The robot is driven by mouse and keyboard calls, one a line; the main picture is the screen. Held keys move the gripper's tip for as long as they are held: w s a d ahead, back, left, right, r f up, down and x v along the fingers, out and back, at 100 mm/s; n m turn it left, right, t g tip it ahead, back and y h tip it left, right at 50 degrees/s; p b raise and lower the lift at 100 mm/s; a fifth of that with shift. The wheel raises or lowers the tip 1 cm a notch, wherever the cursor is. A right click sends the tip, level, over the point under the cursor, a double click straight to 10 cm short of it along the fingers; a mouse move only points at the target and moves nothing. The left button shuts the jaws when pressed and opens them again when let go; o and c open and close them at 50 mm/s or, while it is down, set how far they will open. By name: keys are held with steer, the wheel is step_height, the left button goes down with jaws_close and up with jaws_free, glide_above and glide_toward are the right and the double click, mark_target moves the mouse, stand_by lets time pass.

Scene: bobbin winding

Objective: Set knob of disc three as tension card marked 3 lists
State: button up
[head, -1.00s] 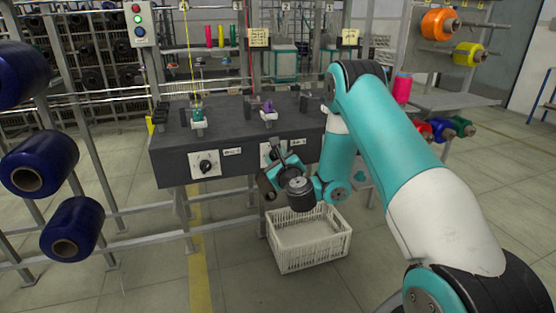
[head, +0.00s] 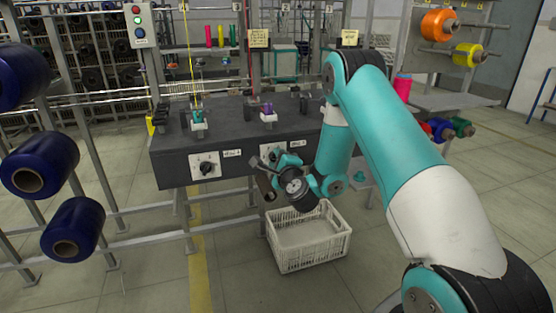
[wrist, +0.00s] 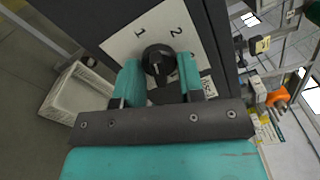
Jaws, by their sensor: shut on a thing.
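In the wrist view my gripper (wrist: 158,72) is shut on a black round knob (wrist: 157,58). The knob sits on a white dial plate (wrist: 130,38) with the figures 1 and 2 showing; a finger hides part of the plate. In the head view my gripper (head: 268,172) is at the front of the dark bench, at the second dial plate from the left (head: 266,151), which it partly covers. I cannot read that disc's number. Two yellow cards (head: 259,38) (head: 350,38) hang above the bench; their writing is too small to read.
Another knob (head: 207,168) is on the bench front (head: 175,172) to the left. A white crate (head: 310,256) stands on the floor below my gripper. Blue spools (head: 72,228) are on a rack at left. My arm hides the bench's right end.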

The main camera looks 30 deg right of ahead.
steer(key=shift+a+n+p, duration=0.1)
steer(key=shift+n+p, duration=0.25)
steer(key=shift+n, duration=1.65)
steer(key=o, duration=0.9)
steer(key=shift+s, duration=0.1)
